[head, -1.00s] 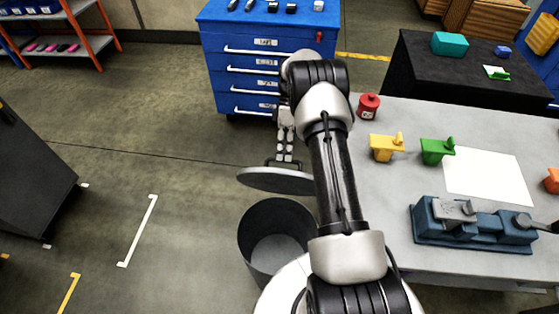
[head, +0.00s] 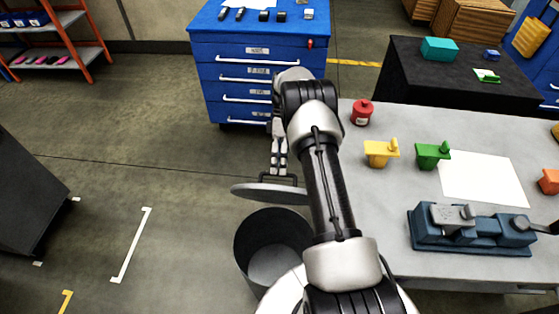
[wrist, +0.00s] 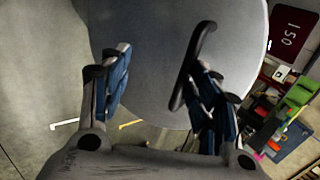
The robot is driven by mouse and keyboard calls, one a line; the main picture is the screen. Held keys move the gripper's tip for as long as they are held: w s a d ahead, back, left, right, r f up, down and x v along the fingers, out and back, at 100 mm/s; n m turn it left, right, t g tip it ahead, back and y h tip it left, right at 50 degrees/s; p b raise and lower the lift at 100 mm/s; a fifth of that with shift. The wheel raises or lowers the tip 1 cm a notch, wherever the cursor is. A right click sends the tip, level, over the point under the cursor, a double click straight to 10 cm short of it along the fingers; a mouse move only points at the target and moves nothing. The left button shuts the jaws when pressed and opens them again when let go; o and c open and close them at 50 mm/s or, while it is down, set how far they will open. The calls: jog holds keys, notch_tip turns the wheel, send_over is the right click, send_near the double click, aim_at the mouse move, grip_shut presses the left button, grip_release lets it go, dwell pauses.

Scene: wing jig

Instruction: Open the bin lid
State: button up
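The grey round bin lid (head: 250,191) is raised off the rim of the dark bin (head: 250,255), tilted, with the bin's inside showing below it. The lid's black handle (head: 292,177) stands on its upper face. My gripper (head: 279,168) hangs just above the lid at the handle. In the wrist view, the fingers of my gripper (wrist: 160,85) are spread wide apart. The handle (wrist: 195,60) lies by the right finger, with a wide gap to the left finger; I cannot tell whether it touches. The lid also fills the middle of the wrist view (wrist: 155,40). Any hinge is hidden.
A grey workbench (head: 390,205) with a blue fixture (head: 470,230), coloured blocks and a red can (head: 362,112) stands to the right. A blue drawer cabinet (head: 235,60) is behind. Open floor (head: 170,190) with white marks lies left of the bin.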

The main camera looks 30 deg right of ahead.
jog(key=shift+d+f, duration=0.15)
jog(key=shift+f, duration=0.15)
jog(key=shift+c, duration=0.3)
jog(key=v, duration=0.5)
jog(key=shift+w+r, duration=0.1)
jog(key=shift+r, duration=0.15)
jog(key=shift+c, duration=0.6)
jog(key=shift+v, duration=1.25)
jog(key=shift+r, duration=0.15)
